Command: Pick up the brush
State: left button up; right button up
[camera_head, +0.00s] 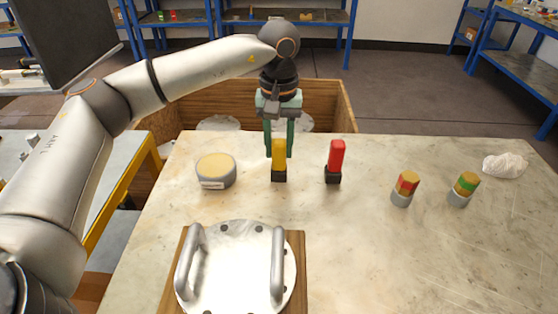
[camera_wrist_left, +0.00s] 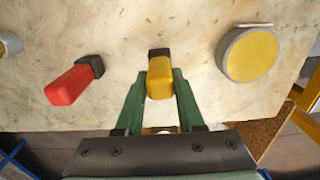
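A brush-like tool with a yellow handle and black end (camera_head: 279,160) stands upright on the table, black end down; it also shows in the left wrist view (camera_wrist_left: 160,80). A similar tool with a red handle (camera_head: 336,157) stands to its right, and is at the left in the wrist view (camera_wrist_left: 72,84). My left gripper (camera_head: 279,150) points down at the yellow tool. In the left wrist view its green fingers (camera_wrist_left: 159,74) are open, one on each side of the yellow handle, with narrow gaps. Bristles cannot be made out. My right gripper is out of view.
A round grey tin with yellow top (camera_head: 215,170) is left of the yellow tool. A flanged lid with two handles (camera_head: 238,270) lies in front. Two small banded cylinders (camera_head: 404,189) (camera_head: 463,189) and a white crumpled cloth (camera_head: 504,165) are right. A wooden crate (camera_head: 343,108) stands behind the table.

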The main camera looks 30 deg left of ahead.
pick_arm(q)
grip_shut()
jog(key=shift+r, duration=0.2)
jog(key=shift+r, duration=0.25)
notch_tip(320, 180, up, 2)
jog(key=shift+r+p, duration=0.1)
jog(key=shift+p, duration=0.2)
jog(key=s+d+r+p, duration=0.1)
jog(key=s+d+r, duration=0.3)
jog(key=s+r, duration=0.6)
jog(key=s, duration=0.3)
jog(key=shift+s, duration=0.25)
